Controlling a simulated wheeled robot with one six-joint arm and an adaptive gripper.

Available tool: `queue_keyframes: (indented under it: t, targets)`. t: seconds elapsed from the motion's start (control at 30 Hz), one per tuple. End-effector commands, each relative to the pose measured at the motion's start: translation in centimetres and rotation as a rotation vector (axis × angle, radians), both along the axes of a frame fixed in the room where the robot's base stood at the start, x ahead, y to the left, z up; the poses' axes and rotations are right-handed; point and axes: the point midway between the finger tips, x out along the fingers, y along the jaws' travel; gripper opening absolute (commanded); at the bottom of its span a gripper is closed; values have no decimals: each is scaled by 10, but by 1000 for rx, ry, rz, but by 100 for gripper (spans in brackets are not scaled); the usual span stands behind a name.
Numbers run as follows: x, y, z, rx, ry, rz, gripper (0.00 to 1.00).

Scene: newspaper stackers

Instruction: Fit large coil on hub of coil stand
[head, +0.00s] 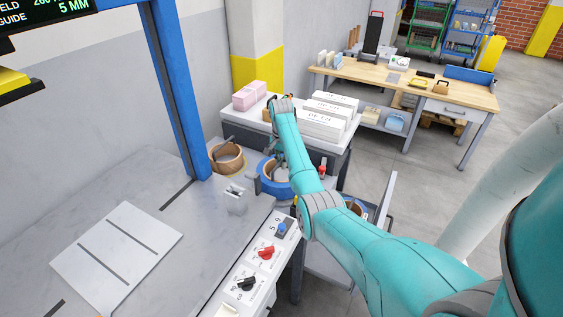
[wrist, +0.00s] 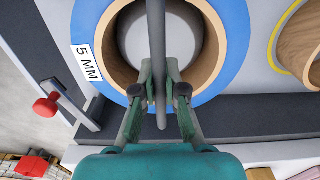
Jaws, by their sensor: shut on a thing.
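The large coil, a blue ring with a wooden core and a "5 MM" label, is in the head view (head: 267,186) and fills the middle of the wrist view (wrist: 219,82). It lies around the pale round hub (wrist: 190,35), with a gap between core and hub. A grey bar (wrist: 156,30) crosses over the coil and hub. My gripper (wrist: 160,88) is over the coil's near side, its fingers closed on either side of this bar. In the head view my arm partly hides the coil.
Another wooden coil with a yellow edge (head: 227,158) (wrist: 298,45) lies beside it. A red-knobbed lever (wrist: 46,106) stands at the stand's edge. A control panel with knobs (head: 265,252) is in front. White boxes (head: 322,118) are on a table behind.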

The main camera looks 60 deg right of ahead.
Motion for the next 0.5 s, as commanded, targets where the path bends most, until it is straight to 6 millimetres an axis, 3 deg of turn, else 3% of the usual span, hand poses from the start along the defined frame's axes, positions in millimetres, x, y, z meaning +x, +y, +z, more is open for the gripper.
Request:
queue_keyframes:
  t: [0.5]
  targets:
    - [1,-1,-5,-4,-3,0,0]
